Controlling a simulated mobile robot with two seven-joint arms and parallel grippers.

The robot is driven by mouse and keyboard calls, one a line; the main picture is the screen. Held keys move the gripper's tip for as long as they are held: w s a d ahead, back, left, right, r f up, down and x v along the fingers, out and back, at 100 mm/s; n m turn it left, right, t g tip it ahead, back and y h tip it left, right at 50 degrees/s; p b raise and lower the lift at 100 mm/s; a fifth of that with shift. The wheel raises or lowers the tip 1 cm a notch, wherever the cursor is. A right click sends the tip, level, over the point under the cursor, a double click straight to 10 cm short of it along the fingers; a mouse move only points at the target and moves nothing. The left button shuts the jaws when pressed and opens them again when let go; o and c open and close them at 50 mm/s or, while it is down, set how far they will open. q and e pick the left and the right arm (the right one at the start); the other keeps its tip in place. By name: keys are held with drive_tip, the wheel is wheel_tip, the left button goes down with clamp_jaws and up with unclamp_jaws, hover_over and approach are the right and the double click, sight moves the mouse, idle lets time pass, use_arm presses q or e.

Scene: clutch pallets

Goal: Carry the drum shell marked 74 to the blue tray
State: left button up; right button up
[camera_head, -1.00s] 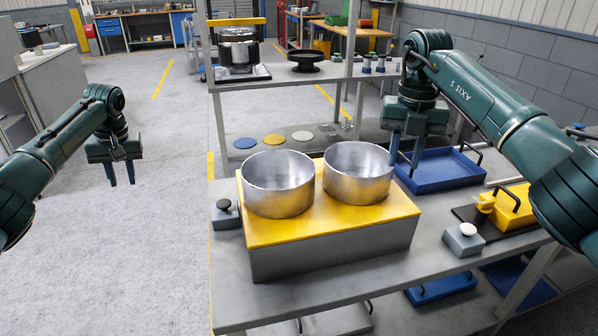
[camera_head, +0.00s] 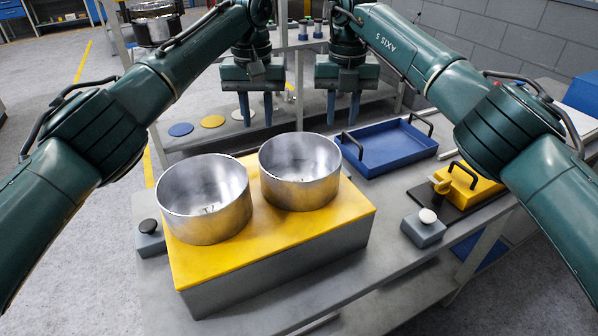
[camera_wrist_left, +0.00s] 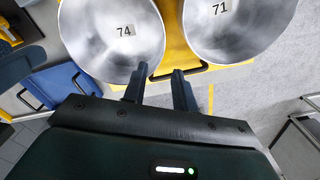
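Two open silver drum shells stand side by side on a yellow-topped block (camera_head: 215,258). In the left wrist view, the drum shell marked 74 (camera_wrist_left: 95,45) is left of the one marked 71 (camera_wrist_left: 235,30). The 74 shell is the right one (camera_head: 300,188) in the head view; the 71 shell (camera_head: 205,215) is the left one. The blue tray (camera_head: 385,165) is empty, right of the 74 shell. My left gripper (camera_head: 256,108) is open and empty, above and behind the 74 shell, its fingers (camera_wrist_left: 160,85) apart. My right gripper (camera_head: 343,108) is open and empty, above the tray's back-left side.
A yellow block with a handle (camera_head: 470,182) sits on a dark plate right of the shells. Small grey button boxes stand at left (camera_head: 150,238) and right (camera_head: 424,230). A back shelf holds coloured discs (camera_head: 212,122). The tray has raised black handles.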

sight(262, 166)
use_arm(q)
drive_tip(key=shift+f, duration=0.15)
use_arm(e)
drive_tip(key=shift+f, duration=0.15)
